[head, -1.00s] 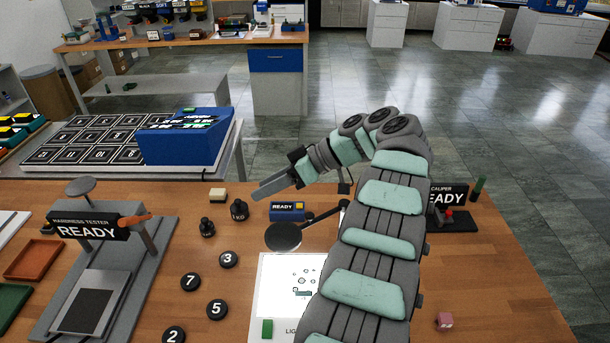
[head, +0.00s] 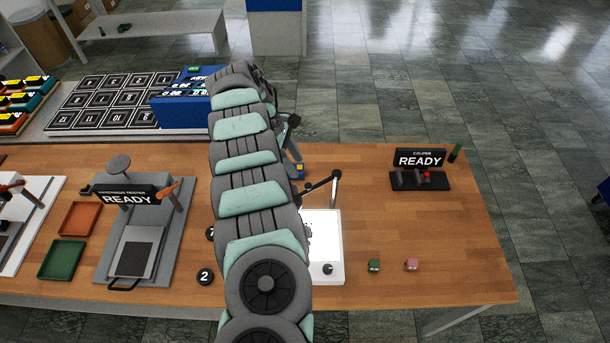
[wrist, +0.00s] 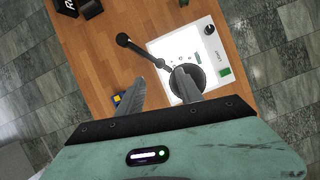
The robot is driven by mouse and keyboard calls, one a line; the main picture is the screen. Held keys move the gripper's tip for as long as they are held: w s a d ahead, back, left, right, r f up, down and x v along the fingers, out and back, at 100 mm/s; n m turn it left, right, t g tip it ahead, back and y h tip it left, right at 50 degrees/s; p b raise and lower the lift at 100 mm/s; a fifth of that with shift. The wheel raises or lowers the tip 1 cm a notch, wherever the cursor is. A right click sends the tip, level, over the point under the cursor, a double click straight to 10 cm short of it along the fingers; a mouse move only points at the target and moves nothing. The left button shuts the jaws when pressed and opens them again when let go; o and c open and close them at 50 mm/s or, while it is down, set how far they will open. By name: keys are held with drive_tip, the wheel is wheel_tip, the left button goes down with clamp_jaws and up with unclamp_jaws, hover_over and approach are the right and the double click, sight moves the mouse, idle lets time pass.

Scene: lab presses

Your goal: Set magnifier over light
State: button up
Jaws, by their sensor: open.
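The magnifier has a dark jointed arm (head: 322,184) on a post behind the light. Its round dark lens is hidden by my arm in the head view. The wrist view shows the lens (wrist: 197,74) overlapping the light, partly covered by one finger. Its height above the light cannot be told. The light (head: 331,243) is a white flat panel near the table's front, partly hidden by my arm; it also shows in the wrist view (wrist: 166,47). My gripper (wrist: 159,77) is open, one finger in front of the lens, the other left of it; contact cannot be told.
The caliper stand (head: 420,170) is at the back right, the hardness tester (head: 140,225) at the left. The table's right part is mostly clear.

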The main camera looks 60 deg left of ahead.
sight(308, 185)
drive_tip(key=p+x, duration=0.1)
drive_tip(key=x, duration=0.6)
drive_tip(key=shift+s+f+p, duration=0.1)
drive_tip(key=shift+f+p, duration=0.1)
drive_tip(key=shift+p, duration=0.2)
drive_tip(key=shift+w+d+f, duration=0.15)
drive_tip(key=shift+w+f, duration=0.15)
drive_tip(key=shift+f, duration=0.25)
drive_tip(key=shift+c, duration=0.2)
clamp_jaws()
